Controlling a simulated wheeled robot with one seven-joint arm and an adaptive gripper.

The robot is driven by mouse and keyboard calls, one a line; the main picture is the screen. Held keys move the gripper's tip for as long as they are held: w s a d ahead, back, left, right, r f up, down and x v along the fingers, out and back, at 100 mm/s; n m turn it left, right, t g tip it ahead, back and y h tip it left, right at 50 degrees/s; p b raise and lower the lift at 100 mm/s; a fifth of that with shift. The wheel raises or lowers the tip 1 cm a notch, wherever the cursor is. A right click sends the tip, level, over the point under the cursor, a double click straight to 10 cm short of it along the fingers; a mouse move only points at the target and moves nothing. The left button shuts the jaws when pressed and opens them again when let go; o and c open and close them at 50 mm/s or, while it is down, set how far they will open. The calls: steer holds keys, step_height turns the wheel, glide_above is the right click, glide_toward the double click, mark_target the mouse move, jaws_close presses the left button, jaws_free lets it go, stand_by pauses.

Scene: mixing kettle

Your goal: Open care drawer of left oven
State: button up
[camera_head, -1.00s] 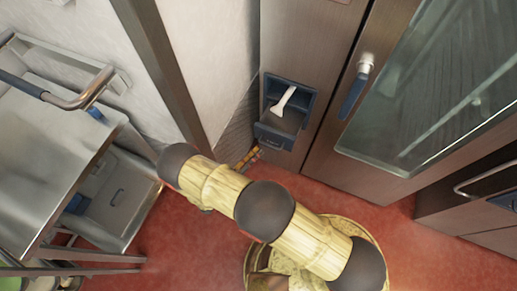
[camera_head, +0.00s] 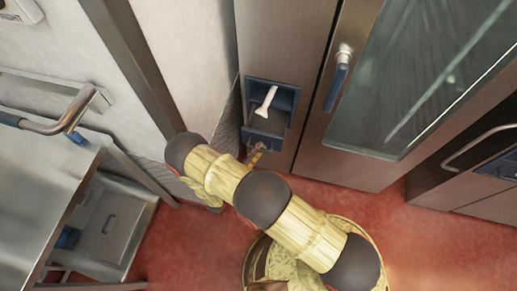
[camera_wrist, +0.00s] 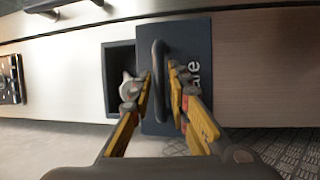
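The left oven (camera_head: 285,40) is a tall steel cabinet with a glass door. Low on its front is the dark blue care drawer (camera_head: 262,138), pulled partly out, with a white object (camera_head: 266,101) in the blue recess. In the wrist view the drawer front (camera_wrist: 200,110) bears partly hidden lettering and a dark bar handle (camera_wrist: 158,80). My gripper (camera_wrist: 163,78) has yellow fingers on either side of the handle, spread with a gap. Whether a finger touches the handle is unclear. In the head view my gripper (camera_head: 254,157) is just below the drawer front, partly hidden by my arm.
The oven door has a blue-and-white handle (camera_head: 338,78). A steel trolley (camera_head: 45,180) stands at the left, with a wall between it and the oven. Another unit with a bar handle (camera_head: 480,145) is at the right. Red floor (camera_head: 190,245) is open below.

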steer(key=shift+w+d, duration=0.2)
steer(key=shift+c, duration=0.7)
jaws_close()
